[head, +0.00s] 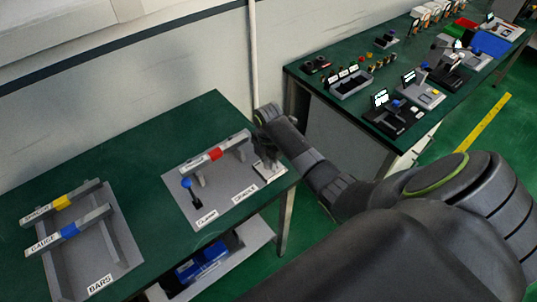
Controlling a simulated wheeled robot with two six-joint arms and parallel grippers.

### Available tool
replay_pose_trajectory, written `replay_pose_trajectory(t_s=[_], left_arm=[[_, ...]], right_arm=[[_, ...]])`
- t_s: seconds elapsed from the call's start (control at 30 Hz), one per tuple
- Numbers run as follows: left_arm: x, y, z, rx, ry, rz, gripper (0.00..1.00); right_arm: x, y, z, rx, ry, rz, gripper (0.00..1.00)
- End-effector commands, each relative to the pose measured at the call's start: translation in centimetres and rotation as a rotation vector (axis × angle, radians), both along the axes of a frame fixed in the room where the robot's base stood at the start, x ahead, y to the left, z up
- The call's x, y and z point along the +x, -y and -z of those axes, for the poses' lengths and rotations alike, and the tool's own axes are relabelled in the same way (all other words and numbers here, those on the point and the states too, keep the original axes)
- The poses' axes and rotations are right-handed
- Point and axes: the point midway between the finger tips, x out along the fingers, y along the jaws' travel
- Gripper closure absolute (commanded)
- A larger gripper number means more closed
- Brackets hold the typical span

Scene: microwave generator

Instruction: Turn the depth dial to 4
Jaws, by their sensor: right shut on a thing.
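My right gripper (268,158) is over the right end of a grey fixture plate (222,203) on the green table. It is shut on a small part there, and the gripper and wrist hide most of that part. I cannot make out a dial face or its numbers. The fixture carries a raised grey bar with a red band (215,154), a lever with a blue knob (186,183) and white label strips along its front. My left gripper is not in view.
On the same table at left, a grey frame (125,245) labelled BARS holds a yellow-banded bar (62,201) and a blue-banded bar (69,231). Blue boxes (202,262) lie on a shelf below. Another green bench at upper right holds several devices. Bare table lies between the fixtures.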

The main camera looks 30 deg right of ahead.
Motion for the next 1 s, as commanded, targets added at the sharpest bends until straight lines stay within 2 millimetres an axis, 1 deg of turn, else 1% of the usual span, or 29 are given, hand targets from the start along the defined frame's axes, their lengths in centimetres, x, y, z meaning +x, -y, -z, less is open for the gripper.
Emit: replay_pose_trajectory(t_s=[0.1,0.3,0.87,0.9,1.0], left_arm=[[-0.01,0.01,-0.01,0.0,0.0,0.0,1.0],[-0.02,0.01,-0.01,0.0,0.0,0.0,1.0],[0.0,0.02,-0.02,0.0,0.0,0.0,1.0],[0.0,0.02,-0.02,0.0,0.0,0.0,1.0],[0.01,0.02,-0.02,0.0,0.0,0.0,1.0]], right_arm=[[0.11,-0.01,-0.11,0.0,0.003,-0.062,0.93],[0.12,-0.01,-0.12,0.0,0.003,-0.132,0.93],[0.14,-0.01,-0.16,0.0,0.004,-0.161,0.93],[0.14,-0.01,-0.16,0.0,0.004,-0.161,0.67],[0.12,-0.01,-0.14,0.0,0.003,-0.161,0.54]])
